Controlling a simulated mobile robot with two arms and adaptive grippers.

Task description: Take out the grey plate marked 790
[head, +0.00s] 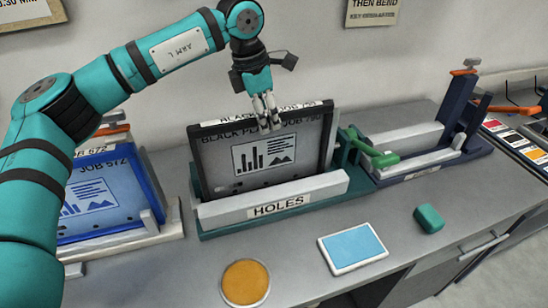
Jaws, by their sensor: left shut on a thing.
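The grey plate (215,160) stands upright, leaning slightly back, in a teal and white holder labelled HOLES (312,194). Its face has a bar chart and picture print, with lettering above that seems to read BLACK PLATE JOB 790, partly covered by my fingers. My left gripper (266,112) reaches down from above and is shut on the plate's top edge near the middle. The plate's lower edge is hidden behind the holder's white front bar. My right gripper is out of view.
A blue plate (75,225) marked JOB 572 stands in a holder at left. An empty dark blue fixture with a green handle (372,153) stands right. An orange disc (245,282), a blue-topped pad (352,248) and a green block (429,218) lie in front. The wall is close behind.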

